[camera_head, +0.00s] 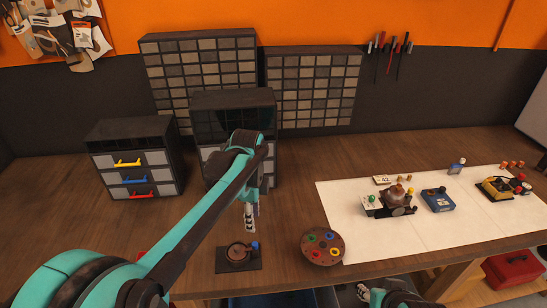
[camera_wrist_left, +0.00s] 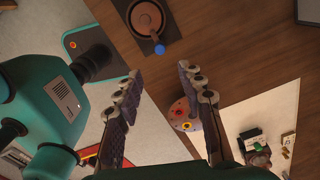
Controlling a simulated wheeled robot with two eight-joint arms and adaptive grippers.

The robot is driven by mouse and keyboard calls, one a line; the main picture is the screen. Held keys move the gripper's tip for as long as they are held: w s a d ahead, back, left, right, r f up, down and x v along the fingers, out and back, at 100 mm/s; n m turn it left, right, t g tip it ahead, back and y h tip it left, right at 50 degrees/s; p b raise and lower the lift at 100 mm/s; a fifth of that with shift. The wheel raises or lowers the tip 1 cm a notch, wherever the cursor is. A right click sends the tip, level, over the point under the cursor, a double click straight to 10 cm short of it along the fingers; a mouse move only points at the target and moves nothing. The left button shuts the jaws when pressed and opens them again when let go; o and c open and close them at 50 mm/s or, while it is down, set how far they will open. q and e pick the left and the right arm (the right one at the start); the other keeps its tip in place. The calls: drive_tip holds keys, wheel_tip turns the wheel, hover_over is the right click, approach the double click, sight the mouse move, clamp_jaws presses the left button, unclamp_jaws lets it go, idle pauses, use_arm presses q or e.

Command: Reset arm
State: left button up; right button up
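My left arm reaches from the lower left over the table. Its gripper (camera_head: 250,215) points down above the wooden tabletop, just behind a dark square base with a round brown part and a blue knob (camera_head: 239,256). In the left wrist view the two fingers of the left gripper (camera_wrist_left: 158,85) stand apart with nothing between them. My right gripper (camera_head: 363,291) shows only partly at the bottom edge of the head view, in front of the table, and its opening cannot be made out.
A round brown disc with coloured spots (camera_head: 323,246) lies right of the base. A white mat (camera_head: 345,215) carries several small devices. A small drawer cabinet (camera_head: 136,160) stands at the left, and a dark cabinet (camera_head: 233,108) stands behind my left gripper. The table's front left is mostly clear.

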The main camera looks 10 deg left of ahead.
use_arm(q)
drive_tip(key=s+a+f+n+t+b, duration=0.1)
drive_tip(key=s+f+n+t+b, duration=0.2)
drive_tip(key=s+n, duration=0.5)
drive_tip(key=s+a+f+n+t+b, duration=0.2)
drive_tip(key=s+f+n+t+b, duration=0.2)
drive_tip(key=s+f+n, duration=0.2)
drive_tip(key=s+n, duration=0.2)
drive_tip(key=n, duration=0.2)
drive_tip(key=shift+s+f, duration=0.15)
drive_tip(key=shift+f, duration=0.1)
